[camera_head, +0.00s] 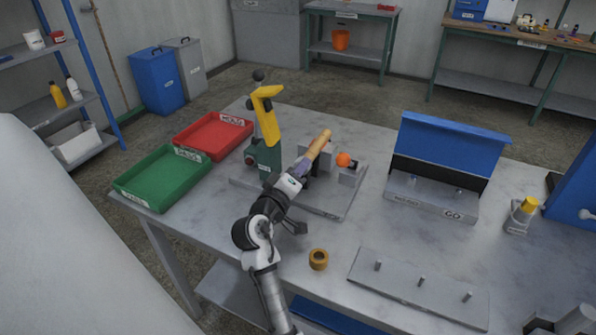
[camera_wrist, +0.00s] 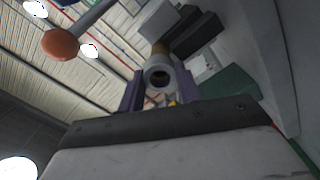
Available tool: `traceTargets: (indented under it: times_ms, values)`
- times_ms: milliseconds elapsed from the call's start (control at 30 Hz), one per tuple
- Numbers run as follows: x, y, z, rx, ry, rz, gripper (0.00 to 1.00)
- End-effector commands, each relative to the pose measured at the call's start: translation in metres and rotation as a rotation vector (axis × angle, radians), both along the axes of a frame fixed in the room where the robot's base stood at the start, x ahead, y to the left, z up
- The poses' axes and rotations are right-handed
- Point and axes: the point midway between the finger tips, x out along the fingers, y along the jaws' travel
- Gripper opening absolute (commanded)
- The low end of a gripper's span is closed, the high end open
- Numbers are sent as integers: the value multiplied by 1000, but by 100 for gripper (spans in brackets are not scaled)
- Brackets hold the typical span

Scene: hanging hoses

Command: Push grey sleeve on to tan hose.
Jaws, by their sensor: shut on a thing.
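The tan hose (camera_head: 319,144) slants up and to the right beyond my gripper (camera_head: 302,167) in the head view. My gripper is shut on the grey sleeve. In the wrist view, the grey sleeve (camera_wrist: 159,74) is a ring seen end-on between the two purple fingers (camera_wrist: 161,92). A tan part of the hose (camera_wrist: 160,48) shows just beyond the sleeve, roughly in line with it. How far the sleeve is over the hose cannot be told. In the head view the fingers and wrist hide the sleeve.
A fixture plate (camera_head: 330,208) lies under my gripper. A yellow-handled press (camera_head: 266,108) stands close on the left, and an orange knob (camera_head: 344,159) close on the right. A brown ring (camera_head: 318,259) and a pegged plate (camera_head: 400,296) lie nearer. A red tray (camera_head: 212,137) and green tray (camera_head: 162,178) are left.

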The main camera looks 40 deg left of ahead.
Motion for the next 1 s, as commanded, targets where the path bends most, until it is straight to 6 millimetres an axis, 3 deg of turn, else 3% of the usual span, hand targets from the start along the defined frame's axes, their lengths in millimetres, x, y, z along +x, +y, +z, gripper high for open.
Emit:
traceTargets:
  times_ms: [33,1000]
  values:
    - [11,-4,8,14,-20,-9,12]
    - [20,-1,8,15,-17,-8,12]
